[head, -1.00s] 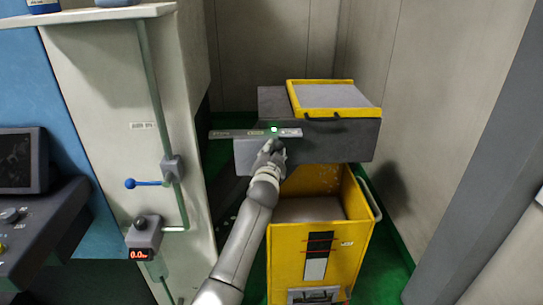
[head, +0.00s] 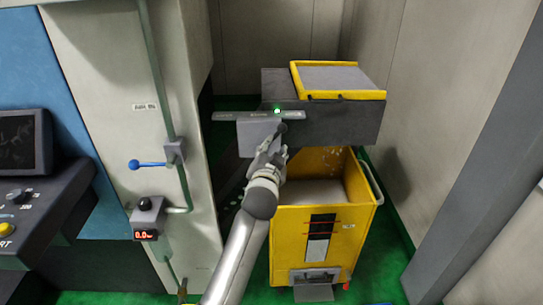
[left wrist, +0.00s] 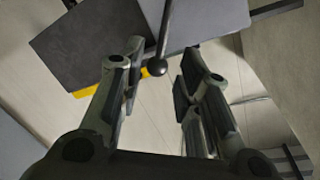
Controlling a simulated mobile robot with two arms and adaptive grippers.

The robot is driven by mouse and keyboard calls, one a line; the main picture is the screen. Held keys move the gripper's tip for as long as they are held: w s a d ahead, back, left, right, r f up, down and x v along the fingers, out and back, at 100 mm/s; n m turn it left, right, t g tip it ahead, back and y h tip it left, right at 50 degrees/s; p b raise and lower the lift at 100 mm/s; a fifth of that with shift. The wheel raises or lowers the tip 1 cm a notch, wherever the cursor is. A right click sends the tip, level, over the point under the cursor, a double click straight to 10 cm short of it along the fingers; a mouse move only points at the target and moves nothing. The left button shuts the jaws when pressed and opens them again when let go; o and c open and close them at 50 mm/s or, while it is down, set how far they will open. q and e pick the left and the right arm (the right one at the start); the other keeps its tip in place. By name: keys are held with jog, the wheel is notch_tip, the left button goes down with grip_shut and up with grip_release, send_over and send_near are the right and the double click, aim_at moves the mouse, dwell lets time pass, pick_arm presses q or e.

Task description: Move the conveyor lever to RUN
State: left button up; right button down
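The conveyor lever is a thin dark rod with a round black knob (left wrist: 157,68). In the head view its dark end (head: 283,128) shows just above my left gripper (head: 268,154), under the right part of a grey label strip (head: 230,116). A green light (head: 277,111) glows on the strip; the lettering is too small to read. In the left wrist view my left gripper (left wrist: 162,60) is open, with the knob in line with the gap between its fingers. I see no finger closed on it. My right gripper is not in view.
A yellow bin (head: 290,255) stands below the dark conveyor housing (head: 345,125), with a yellow-rimmed tray (head: 340,78) on top. At left, a pale cabinet (head: 110,75) carries a blue-knobbed lever (head: 135,164) and a red display (head: 146,235). Walls close off the right and back.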

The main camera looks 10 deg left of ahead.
pick_arm(q)
jog(key=shift+s+d+r, duration=0.1)
jog(key=shift+s, duration=0.65)
jog(key=shift+s+d+r, duration=0.1)
jog(key=shift+s, duration=0.6)
jog(key=shift+f, duration=0.15)
